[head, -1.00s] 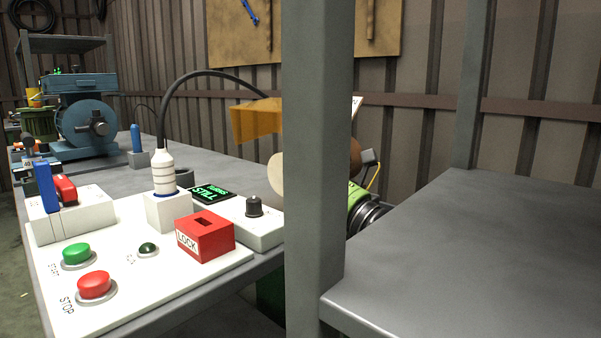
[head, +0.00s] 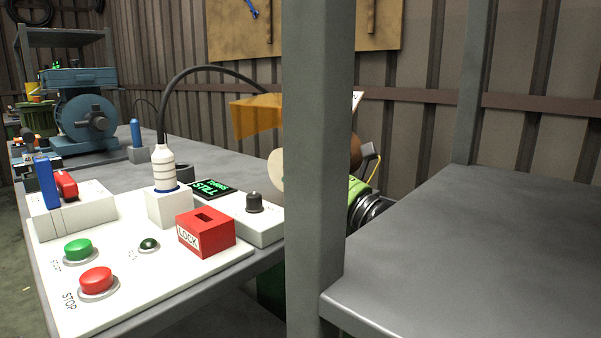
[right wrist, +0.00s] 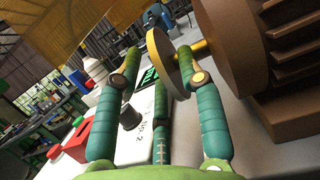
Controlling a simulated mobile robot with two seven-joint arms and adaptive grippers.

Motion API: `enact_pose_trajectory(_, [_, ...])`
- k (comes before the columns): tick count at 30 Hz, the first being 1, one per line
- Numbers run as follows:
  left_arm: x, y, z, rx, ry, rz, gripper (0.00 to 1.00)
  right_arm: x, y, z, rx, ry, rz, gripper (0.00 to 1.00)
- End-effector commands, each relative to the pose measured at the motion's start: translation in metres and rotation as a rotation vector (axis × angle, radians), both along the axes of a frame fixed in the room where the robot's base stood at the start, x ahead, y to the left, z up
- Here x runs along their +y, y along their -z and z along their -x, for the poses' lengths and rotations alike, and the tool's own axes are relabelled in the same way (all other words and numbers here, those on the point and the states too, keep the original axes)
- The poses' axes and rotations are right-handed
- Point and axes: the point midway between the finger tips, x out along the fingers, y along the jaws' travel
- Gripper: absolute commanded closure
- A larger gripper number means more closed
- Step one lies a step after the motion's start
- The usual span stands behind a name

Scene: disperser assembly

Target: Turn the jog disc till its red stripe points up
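The jog disc (head: 276,171) is a pale round plate at the table's right side in the head view, partly hidden by a grey post. In the right wrist view the disc (right wrist: 163,64) is seen nearly edge-on, on a yellow shaft in front of a brown ribbed housing. I see no red stripe on it. My right gripper (right wrist: 160,58) has its green fingers spread, with the disc between the fingertips. A gap shows between the left finger and the disc. In the head view the post hides these fingers; only the green wrist shows. My left gripper is not in view.
A grey post (head: 319,150) blocks the middle of the head view. An orange translucent guard (head: 257,116) hangs above the disc. A red LOCK box (head: 206,232), a black knob (head: 254,203) and a display reading STILL (head: 212,188) stand left of it. A grey tabletop (head: 480,265) at right is bare.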

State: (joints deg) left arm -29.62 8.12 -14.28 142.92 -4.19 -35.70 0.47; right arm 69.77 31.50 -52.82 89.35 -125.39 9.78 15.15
Motion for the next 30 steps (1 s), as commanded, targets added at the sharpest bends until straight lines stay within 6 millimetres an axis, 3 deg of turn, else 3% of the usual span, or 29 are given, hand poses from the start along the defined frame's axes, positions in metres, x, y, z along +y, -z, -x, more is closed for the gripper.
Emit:
enact_pose_trajectory(15, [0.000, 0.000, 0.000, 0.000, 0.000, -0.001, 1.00, -0.048, 0.019, 0.047, 0.001, 0.001, 0.001, 0.61])
enact_pose_trajectory(26, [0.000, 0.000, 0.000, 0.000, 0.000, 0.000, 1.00, -0.051, 0.020, 0.050, 0.000, 0.000, 0.000, 0.61])
enact_pose_trajectory(30, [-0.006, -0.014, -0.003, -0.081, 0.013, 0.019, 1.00, -0.036, 0.016, 0.036, -0.033, -0.005, -0.040, 0.61])
